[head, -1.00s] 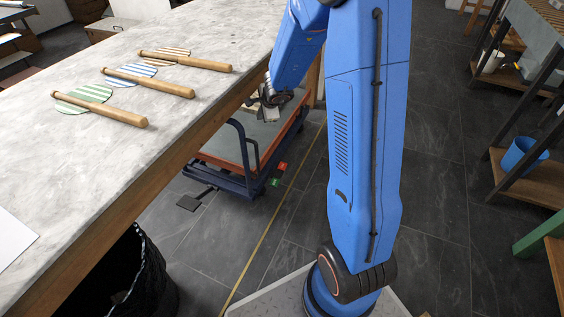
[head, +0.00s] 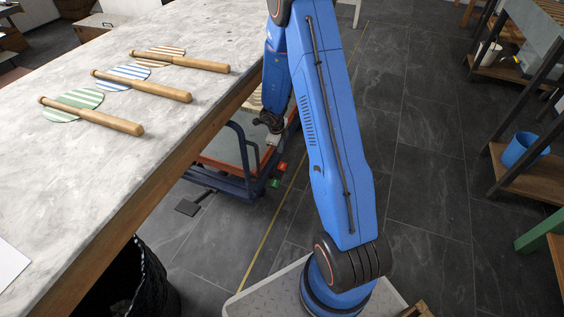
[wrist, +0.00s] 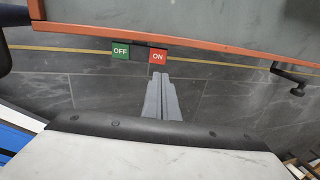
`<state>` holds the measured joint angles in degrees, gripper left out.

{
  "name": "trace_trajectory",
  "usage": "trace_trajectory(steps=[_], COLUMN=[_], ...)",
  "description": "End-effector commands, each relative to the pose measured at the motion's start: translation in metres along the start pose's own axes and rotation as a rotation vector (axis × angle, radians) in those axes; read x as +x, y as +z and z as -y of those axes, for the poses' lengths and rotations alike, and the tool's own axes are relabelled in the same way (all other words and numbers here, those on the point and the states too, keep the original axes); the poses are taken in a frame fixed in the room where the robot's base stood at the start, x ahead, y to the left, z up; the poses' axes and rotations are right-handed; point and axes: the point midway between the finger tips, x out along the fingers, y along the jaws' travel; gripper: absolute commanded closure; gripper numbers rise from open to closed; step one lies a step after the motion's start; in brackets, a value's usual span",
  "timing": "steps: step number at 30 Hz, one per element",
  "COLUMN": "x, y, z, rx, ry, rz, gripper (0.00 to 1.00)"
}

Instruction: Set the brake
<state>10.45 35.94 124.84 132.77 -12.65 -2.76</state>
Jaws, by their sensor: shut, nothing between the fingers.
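A trolley with a blue frame (head: 226,190) and an orange-edged grey top stands beside the stone-topped table in the head view. On its near side are a red tab (head: 283,166) and a green tab (head: 274,183). In the wrist view these read as a red ON tab (wrist: 158,57) and a green OFF tab (wrist: 120,52), with a dark piece between them, below the orange edge (wrist: 180,37). My gripper (wrist: 161,77) is shut and empty, its tips appearing just below the ON tab. I cannot tell whether they touch. In the head view the fingers are hard to make out.
The long stone-topped table (head: 120,170) is at left, with several wooden-handled striped paddles on it. A black basket (head: 150,285) stands under its near end. A black foot pedal (head: 188,207) sticks out from the trolley. Shelves with a blue bucket (head: 525,150) are at right; the floor between is clear.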

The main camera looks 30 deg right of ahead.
Motion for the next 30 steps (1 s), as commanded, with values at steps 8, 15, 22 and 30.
trace_trajectory(steps=[8, 15, 22, 30], x=[0.0, 0.009, 0.038, 0.069], y=[0.0, 0.0, -0.001, 0.0], z=[0.0, 0.0, -0.001, 0.0], rx=[0.001, 0.0, -0.001, -0.001], ry=[0.001, 0.0, 0.002, 0.001], rz=[-0.001, -0.001, -0.003, -0.001], gripper=[1.0, 1.0, 1.0, 1.0])
